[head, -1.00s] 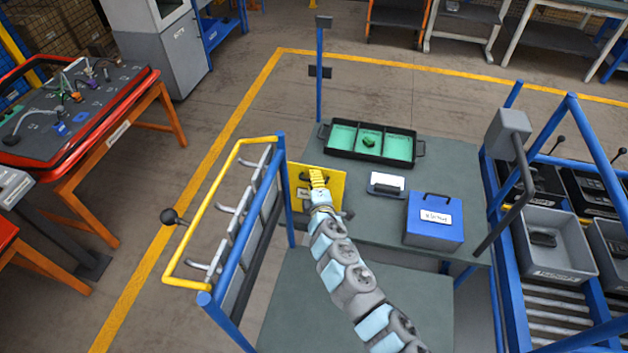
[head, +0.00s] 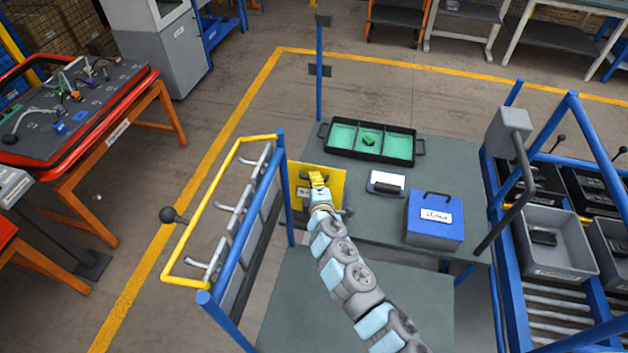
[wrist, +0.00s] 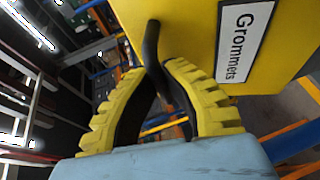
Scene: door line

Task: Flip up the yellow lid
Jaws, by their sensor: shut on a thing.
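The yellow lid (head: 335,180) is a flat yellow panel standing near the left edge of the grey-green table, behind my gripper. In the wrist view its yellow face (wrist: 204,28) fills the top, with a white label reading "Grommets". A dark bar-like handle (wrist: 152,45) runs down from it between my fingers. My gripper (head: 317,178) is at the panel's face in the head view. In the wrist view the yellow ridged fingers of my gripper (wrist: 160,75) close around the dark handle. The handle's lower end is partly hidden by the fingers.
A blue box (head: 434,222) with a dark handle and a white-labelled item (head: 386,183) stand to the right on the table (head: 400,155). A black tray (head: 370,155) with green compartments lies behind. A yellow-railed frame (head: 195,225) with levers stands at left.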

